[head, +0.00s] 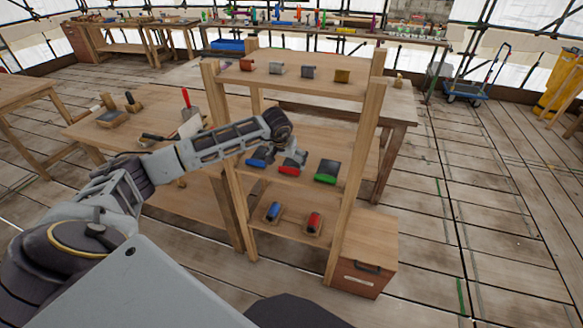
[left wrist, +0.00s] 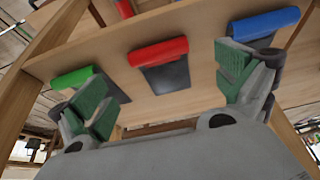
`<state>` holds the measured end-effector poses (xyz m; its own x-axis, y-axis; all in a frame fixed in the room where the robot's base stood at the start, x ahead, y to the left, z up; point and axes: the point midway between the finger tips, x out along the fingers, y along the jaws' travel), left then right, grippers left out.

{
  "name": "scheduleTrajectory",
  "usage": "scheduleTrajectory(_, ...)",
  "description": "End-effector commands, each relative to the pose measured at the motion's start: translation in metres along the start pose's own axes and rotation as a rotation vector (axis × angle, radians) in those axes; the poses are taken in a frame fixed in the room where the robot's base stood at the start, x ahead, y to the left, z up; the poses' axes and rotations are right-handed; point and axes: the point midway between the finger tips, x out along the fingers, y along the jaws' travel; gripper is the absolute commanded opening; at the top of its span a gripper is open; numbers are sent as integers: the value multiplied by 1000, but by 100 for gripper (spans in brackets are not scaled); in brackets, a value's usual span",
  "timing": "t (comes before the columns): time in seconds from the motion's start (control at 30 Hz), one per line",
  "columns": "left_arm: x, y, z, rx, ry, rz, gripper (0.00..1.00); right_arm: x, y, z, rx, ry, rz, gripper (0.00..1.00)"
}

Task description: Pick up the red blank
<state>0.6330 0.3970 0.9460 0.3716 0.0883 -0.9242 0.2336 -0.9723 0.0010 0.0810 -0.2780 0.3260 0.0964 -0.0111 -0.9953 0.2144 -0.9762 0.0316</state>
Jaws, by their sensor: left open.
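A red-edged piece with a dark flat part (head: 289,170), which looks like the red blank, lies on the middle shelf between a blue one and a green one. In the left wrist view the red piece (left wrist: 160,52) lies flat on the wooden shelf, in full view. My left gripper (head: 293,156) is over the middle shelf, close to the red piece. Its fingers (left wrist: 160,88) are spread wide with nothing between them, and the red piece shows beyond the gap. I cannot tell the exact distance. My right gripper is not in view.
The blue piece (head: 261,158) and green piece (head: 327,171) flank the red one. A blue (head: 273,211) and a red cylinder (head: 314,222) are on the lower shelf. Small blocks stand on the top shelf (head: 300,83). The rack's posts (head: 357,165) bound the opening.

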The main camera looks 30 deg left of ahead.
Motion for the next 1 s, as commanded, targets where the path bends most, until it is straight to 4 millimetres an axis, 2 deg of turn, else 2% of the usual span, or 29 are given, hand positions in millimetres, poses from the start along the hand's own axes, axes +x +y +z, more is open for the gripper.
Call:
scheduleTrajectory(0.57,10,0,1,0,-1,-1,100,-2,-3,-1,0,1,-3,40)
scheduleTrajectory(0.83,34,1,4,-2,-2,1,100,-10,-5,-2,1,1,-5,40)
scheduleTrajectory(1.0,50,1,4,0,-1,1,100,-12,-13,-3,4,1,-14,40)
